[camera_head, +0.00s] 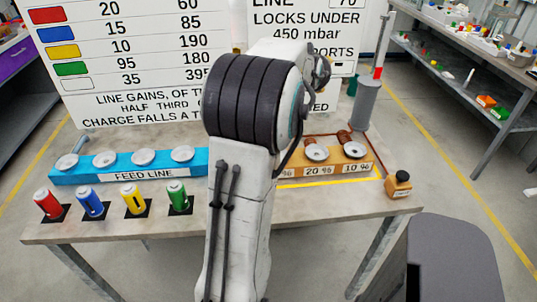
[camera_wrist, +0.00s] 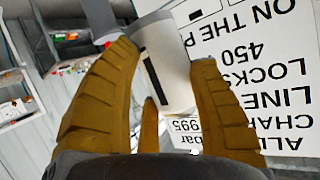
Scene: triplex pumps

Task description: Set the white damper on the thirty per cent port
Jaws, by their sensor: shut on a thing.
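The white damper, a white cylinder with a dark vertical slot (camera_wrist: 172,78), is between the yellow-brown fingers of my gripper (camera_wrist: 165,58) in the wrist view. My gripper is shut on it, and it looks raised in front of the sign. In the head view a white cylinder top (camera_head: 238,22) shows above my arm, probably the damper. The orange port block (camera_head: 376,166) stands right of my arm, with the 20 % port (camera_head: 317,153) and 10 % port (camera_head: 354,150) in view. The thirty per cent port is hidden behind my arm; only a label's "%" end shows.
The blue feed line block (camera_head: 126,172) has several round ports. Red (camera_head: 48,204), blue (camera_head: 90,203), yellow (camera_head: 134,201) and green (camera_head: 178,197) cylinders stand in front of it. A large sign stands behind.

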